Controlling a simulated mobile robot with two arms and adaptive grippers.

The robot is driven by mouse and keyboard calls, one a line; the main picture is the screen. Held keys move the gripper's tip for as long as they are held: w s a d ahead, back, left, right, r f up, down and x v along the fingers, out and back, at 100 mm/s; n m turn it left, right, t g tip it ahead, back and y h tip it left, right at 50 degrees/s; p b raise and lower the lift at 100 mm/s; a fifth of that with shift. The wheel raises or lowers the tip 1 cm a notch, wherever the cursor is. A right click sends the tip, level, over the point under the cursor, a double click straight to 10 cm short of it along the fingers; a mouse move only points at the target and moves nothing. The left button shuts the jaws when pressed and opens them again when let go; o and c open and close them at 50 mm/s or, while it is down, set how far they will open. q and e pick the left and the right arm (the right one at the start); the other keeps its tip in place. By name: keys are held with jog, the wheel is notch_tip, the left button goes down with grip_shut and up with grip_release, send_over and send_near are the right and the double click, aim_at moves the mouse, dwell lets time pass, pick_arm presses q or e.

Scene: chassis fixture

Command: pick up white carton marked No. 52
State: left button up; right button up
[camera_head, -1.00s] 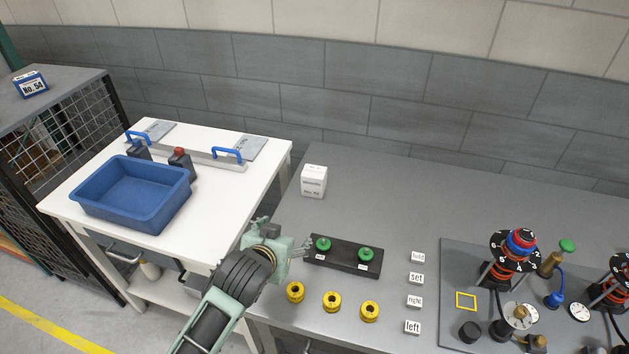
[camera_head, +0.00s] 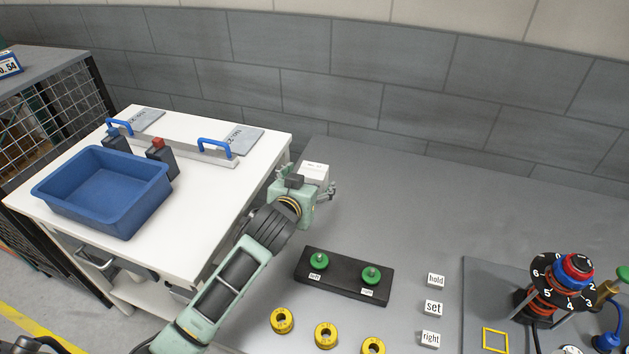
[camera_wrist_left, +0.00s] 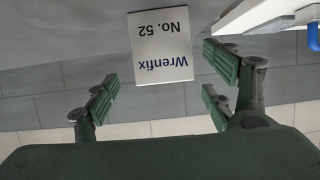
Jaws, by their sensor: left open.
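The white carton (camera_head: 314,172) stands on the grey table near its left back edge; in the head view my left gripper partly hides it. In the left wrist view the carton (camera_wrist_left: 160,50) shows upside down with the print "Wrenfix No. 52". My left gripper (camera_head: 312,190) is right at the carton in the head view. In the left wrist view its green fingers (camera_wrist_left: 160,95) are spread apart, with the carton's face ahead of and between them. I cannot tell whether any finger touches it. My right gripper does not show.
A black block with two green knobs (camera_head: 343,277) lies in front of the carton, with yellow rings (camera_head: 326,335) nearer. White label blocks (camera_head: 433,308) stand to the right. A white table (camera_head: 215,195) with a blue bin (camera_head: 102,190) is at left. The grey table's back is clear.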

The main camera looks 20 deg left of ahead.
aim_at(313, 175)
pick_arm(q)
jog(key=shift+a+p+x, duration=0.2)
jog(key=shift+p+x, duration=0.4)
jog(key=shift+x, duration=2.05)
jog(key=shift+c, duration=0.7)
jog(key=c, duration=1.3)
jog(key=shift+r, duration=0.1)
jog(key=shift+c, duration=0.7)
